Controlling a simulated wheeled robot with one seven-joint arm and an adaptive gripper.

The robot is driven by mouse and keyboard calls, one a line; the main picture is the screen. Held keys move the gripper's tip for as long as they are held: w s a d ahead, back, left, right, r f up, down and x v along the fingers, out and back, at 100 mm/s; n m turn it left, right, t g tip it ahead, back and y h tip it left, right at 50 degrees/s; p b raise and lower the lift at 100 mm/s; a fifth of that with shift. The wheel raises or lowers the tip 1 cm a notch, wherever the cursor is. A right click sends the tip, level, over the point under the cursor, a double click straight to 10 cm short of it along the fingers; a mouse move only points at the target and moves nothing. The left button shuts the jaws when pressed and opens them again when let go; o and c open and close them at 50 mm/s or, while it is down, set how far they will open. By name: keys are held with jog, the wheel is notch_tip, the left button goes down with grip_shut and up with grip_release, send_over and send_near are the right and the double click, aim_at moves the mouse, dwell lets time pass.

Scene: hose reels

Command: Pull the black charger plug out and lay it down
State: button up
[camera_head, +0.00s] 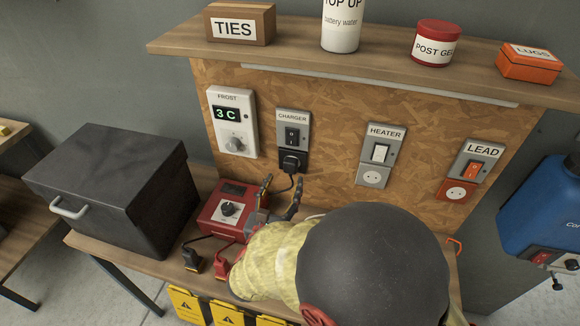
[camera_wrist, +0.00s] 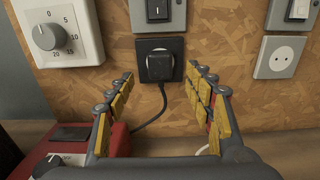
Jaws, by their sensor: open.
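The black charger plug (camera_head: 291,161) sits in the black socket under the switch labelled CHARGER (camera_head: 293,130) on the chipboard panel. In the wrist view the plug (camera_wrist: 159,66) shows in its socket (camera_wrist: 174,45), with its cable hanging down and curving left. My gripper (camera_wrist: 163,85) is open, one yellow-padded finger on each side of the plug's line, apart from it and empty. In the head view the gripper (camera_head: 280,192) is just below and in front of the plug, partly hidden by my arm.
A red charger box (camera_head: 222,207) stands on the bench below. A dark lidded box (camera_head: 110,185) is at left. The FROST control (camera_head: 232,122) is left of the charger socket; the HEATER (camera_head: 380,155) and LEAD (camera_head: 466,168) sockets are to the right. A shelf overhangs the panel.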

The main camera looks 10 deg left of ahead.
aim_at(289, 170)
jog(key=shift+w+d+b, duration=0.15)
jog(key=shift+w+d, duration=0.05)
jog(key=shift+w, duration=1.3)
jog(key=shift+w+d+b, duration=0.15)
jog(key=shift+w+d, duration=0.05)
jog(key=shift+w, duration=1.3)
jog(key=shift+c, duration=1.3)
jog(key=c, duration=1.1)
grip_shut()
jog(key=shift+s, duration=0.15)
jog(key=shift+s+a+p, duration=0.2)
jog(key=shift+s+p, duration=0.05)
jog(key=shift+s, duration=1.15)
jog(key=shift+s+a+p, duration=0.2)
jog(key=shift+s, duration=1.2)
